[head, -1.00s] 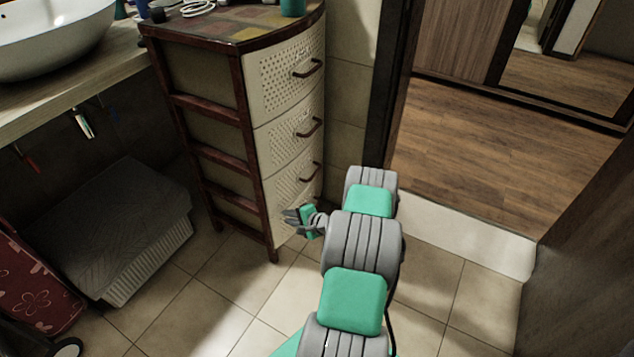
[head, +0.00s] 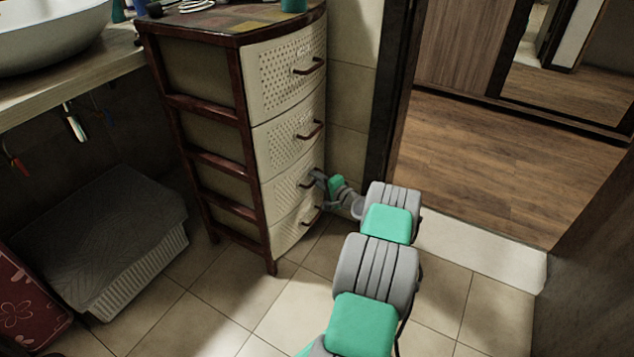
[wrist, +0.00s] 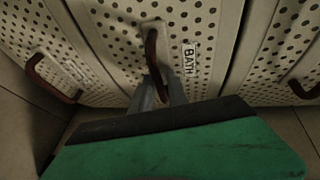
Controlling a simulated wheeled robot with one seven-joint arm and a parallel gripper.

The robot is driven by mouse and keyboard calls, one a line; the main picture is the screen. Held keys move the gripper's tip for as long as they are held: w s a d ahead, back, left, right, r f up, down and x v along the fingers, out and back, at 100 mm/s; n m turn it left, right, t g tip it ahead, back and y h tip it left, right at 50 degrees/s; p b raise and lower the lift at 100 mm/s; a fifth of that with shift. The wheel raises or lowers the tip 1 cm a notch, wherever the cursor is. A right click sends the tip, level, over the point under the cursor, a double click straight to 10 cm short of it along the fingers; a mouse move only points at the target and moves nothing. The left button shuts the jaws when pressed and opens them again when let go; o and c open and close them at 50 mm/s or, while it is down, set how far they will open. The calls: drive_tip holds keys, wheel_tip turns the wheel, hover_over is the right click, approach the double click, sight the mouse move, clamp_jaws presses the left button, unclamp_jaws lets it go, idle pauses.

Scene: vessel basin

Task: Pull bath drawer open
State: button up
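The bath drawer (wrist: 115,40) carries a BATH label and a dark red-brown bar handle (wrist: 152,52) in the middle of the wrist view. In the head view it appears to be the third drawer down (head: 281,191) of a cream perforated drawer unit, and its front looks flush with the others. My gripper (head: 318,180) is at this drawer's handle, partly covering it. In the wrist view my gripper's grey fingers (wrist: 160,92) stand on either side of the handle's lower part. My green gripper body hides the area below, and whether the fingers press on the handle is unclear.
Other drawers have similar handles, one above (head: 309,130) and one below (head: 311,217). A grey covered basket (head: 110,235) sits left under the sink counter (head: 70,95). A dark door frame (head: 395,90) stands right of the unit. Tiled floor in front is open.

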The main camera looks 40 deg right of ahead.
clamp_jaws()
idle(1.4)
